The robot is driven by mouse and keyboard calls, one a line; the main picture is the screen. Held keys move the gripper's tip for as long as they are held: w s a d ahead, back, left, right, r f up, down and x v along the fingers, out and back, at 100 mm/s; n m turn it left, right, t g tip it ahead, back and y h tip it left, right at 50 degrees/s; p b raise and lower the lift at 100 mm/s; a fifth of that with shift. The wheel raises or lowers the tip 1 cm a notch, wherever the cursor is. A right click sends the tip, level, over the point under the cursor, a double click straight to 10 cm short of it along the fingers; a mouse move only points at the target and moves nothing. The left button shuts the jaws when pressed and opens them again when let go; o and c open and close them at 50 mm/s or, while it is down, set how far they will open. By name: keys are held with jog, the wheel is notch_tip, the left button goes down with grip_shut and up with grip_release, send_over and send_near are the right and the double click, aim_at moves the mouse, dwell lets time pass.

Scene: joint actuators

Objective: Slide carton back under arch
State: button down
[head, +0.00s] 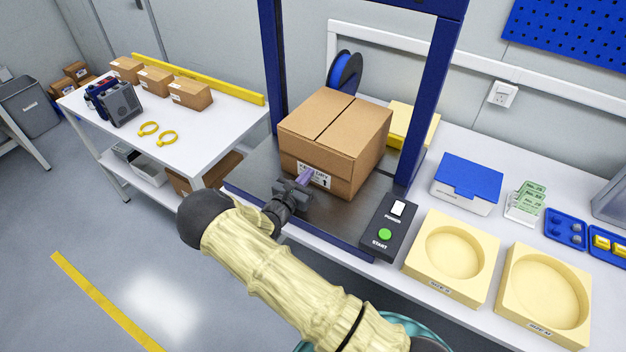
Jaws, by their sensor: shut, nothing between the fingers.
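The brown carton (340,135) sits upright on the dark machine bed, with a white label on its front face. It stands between the posts of the blue arch (411,110), whose top runs out of the picture. My gripper (306,177) is shut and empty, its purplish fingertips at the carton's front face beside the label (320,178). I cannot tell whether they touch it. My arm comes in from the lower right and covers part of the bed's front edge.
A control box (388,226) with a green START button stands right of the carton. Yellow round-pocket trays (418,270) and a blue-lidded box (468,180) lie further right. A blue spool (345,72) and a yellow block (411,128) are behind. A side table (190,130) stands left.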

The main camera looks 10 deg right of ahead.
jog(key=x, duration=0.3)
jog(key=shift+w+d+b, duration=0.2)
jog(key=shift+w+b, duration=0.05)
jog(key=shift+b, duration=0.05)
jog(key=shift+r, duration=0.15)
